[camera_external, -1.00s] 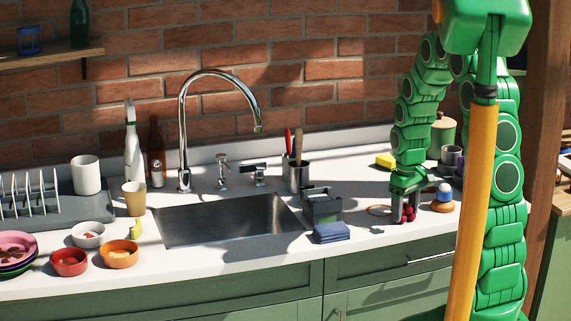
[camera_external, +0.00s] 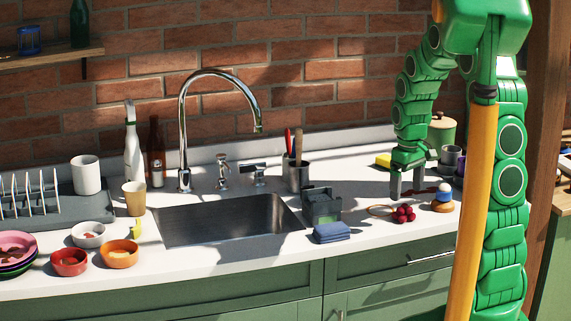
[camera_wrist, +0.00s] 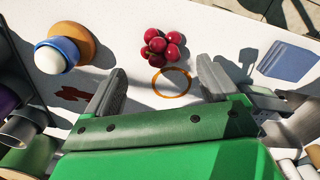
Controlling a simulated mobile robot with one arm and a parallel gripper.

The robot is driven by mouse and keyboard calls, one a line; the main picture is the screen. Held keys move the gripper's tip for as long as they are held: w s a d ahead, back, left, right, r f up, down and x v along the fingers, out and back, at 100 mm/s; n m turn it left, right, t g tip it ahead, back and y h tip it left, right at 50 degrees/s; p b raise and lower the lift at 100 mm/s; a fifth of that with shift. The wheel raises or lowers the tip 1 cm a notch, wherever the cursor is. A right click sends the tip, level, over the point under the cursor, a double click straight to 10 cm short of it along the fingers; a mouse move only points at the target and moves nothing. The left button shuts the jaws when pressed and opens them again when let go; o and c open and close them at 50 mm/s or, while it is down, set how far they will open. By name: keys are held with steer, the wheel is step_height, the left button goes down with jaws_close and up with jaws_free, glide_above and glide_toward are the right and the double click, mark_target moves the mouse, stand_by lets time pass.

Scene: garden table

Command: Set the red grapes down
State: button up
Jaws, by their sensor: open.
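The red grapes (camera_external: 404,213) lie in a small cluster on the white counter near its front edge. In the wrist view the grapes (camera_wrist: 162,44) rest beyond my fingertips, between their lines, touching neither finger. My gripper (camera_external: 412,182) is open and empty, just behind and above the grapes. Its two grey fingers are spread wide in the wrist view (camera_wrist: 160,80).
An orange ring (camera_wrist: 171,82) lies beside the grapes. A white ball in a blue cup on a wooden disc (camera_external: 442,200) stands to the right.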

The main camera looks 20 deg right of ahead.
mark_target(405, 206)
step_height(405, 206, up, 5)
steer(key=s+a+r+m, duration=0.1)
steer(key=s+r, duration=0.1)
steer(key=s, duration=0.5)
steer(key=s+a+r+m, duration=0.1)
steer(key=s+a+r, duration=0.15)
steer(key=s, duration=0.45)
steer(key=s+m+g, duration=0.1)
steer(key=s+m, duration=0.1)
steer(key=s, duration=1.5)
steer(key=shift+g, duration=0.4)
steer(key=shift+a+r, duration=0.1)
